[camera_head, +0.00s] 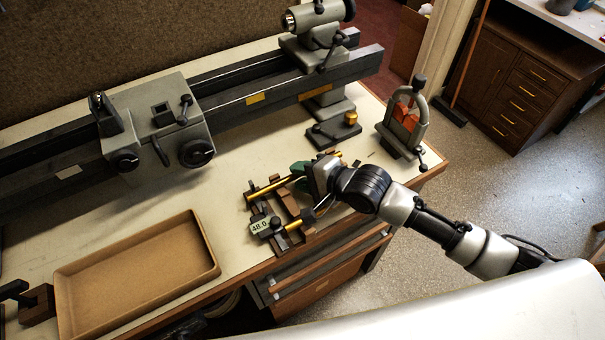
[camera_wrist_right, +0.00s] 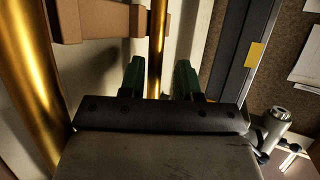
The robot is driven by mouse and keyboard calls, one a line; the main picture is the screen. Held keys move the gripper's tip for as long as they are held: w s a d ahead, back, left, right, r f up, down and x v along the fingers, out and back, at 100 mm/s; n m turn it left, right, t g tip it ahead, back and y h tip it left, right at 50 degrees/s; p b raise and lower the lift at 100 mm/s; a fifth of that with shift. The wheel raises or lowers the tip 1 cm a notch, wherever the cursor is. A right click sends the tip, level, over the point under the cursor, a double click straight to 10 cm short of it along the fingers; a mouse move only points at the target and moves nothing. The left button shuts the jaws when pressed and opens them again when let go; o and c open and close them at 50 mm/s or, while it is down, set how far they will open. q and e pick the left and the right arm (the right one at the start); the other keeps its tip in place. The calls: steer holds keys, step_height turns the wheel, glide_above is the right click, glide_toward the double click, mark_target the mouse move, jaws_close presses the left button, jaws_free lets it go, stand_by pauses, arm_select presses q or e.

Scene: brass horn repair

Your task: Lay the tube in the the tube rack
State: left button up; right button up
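A thin brass tube (camera_head: 266,189) lies at the back of a brown wooden rack (camera_head: 288,206) near the table's right front. It also shows in the right wrist view (camera_wrist_right: 157,45), beside a brown wooden block (camera_wrist_right: 95,22). I cannot tell whether the tube rests in the rack's notches. My right gripper (camera_head: 299,174) is low over the tube's right part. In the wrist view its green fingers (camera_wrist_right: 159,80) are apart, one on each side of the tube, with gaps. The gripper hides part of the tube. My left gripper is not seen.
A thicker brass tube (camera_wrist_right: 30,90) runs at the left of the wrist view. A gauge reading 48.0 (camera_head: 260,227) sits at the rack's front. An empty brown tray (camera_head: 135,275) lies left. A lathe (camera_head: 165,130) stands behind; a grey clamp stand (camera_head: 405,120) stands right.

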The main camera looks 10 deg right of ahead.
steer(key=shift+o, duration=0.7)
steer(key=shift+s+f, duration=0.25)
steer(key=shift+f, duration=0.45)
steer(key=shift+g, duration=0.3)
steer(key=shift+s+d+r, duration=0.1)
steer(key=shift+s+d, duration=0.05)
steer(key=v, duration=1)
steer(key=shift+r, duration=0.6)
steer(key=shift+d, duration=0.1)
